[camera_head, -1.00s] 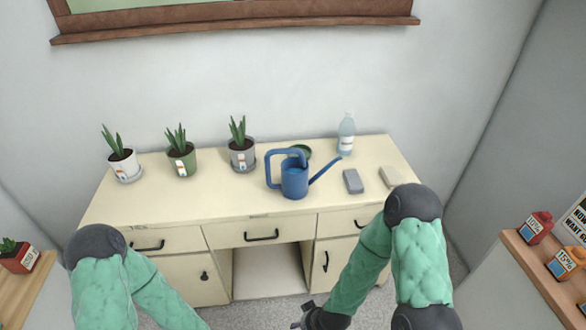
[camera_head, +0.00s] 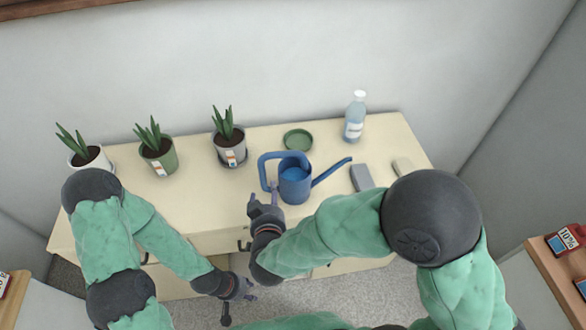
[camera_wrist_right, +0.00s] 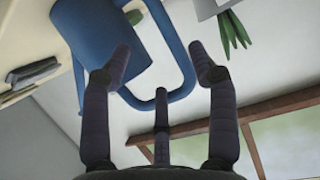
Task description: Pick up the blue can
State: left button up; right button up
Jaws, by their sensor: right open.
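The blue can is a watering can (camera_head: 295,183) with a looped handle on its left and a long spout to the right. It stands upright on the cream desk (camera_head: 205,206). My right gripper (camera_head: 264,197) is open at the desk's front edge, just left of the can's body and near its handle. In the right wrist view the blue can (camera_wrist_right: 95,28) fills the upper left, and its handle shows between and beyond the open fingers (camera_wrist_right: 160,62). No grip on it shows. My left gripper (camera_head: 240,290) hangs low in front of the desk, apart from the can; its jaws are unclear.
Several potted plants, including a green pot (camera_head: 160,160) and a grey pot (camera_head: 230,150), stand left of the can. A green saucer (camera_head: 298,139) lies behind it. A clear bottle (camera_head: 355,118) and a grey block (camera_head: 362,178) are to the right.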

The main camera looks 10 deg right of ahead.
aim_at(265, 180)
jog(key=b+x, duration=0.1)
jog(key=x, duration=0.2)
jog(key=b+x, duration=0.2)
jog(key=x, duration=0.1)
jog(key=b+x, duration=0.1)
jog(key=x, duration=0.2)
jog(key=shift+w+a+f, duration=0.15)
jog(key=shift+w+a, duration=0.05)
jog(key=shift+w, duration=0.45)
grip_shut()
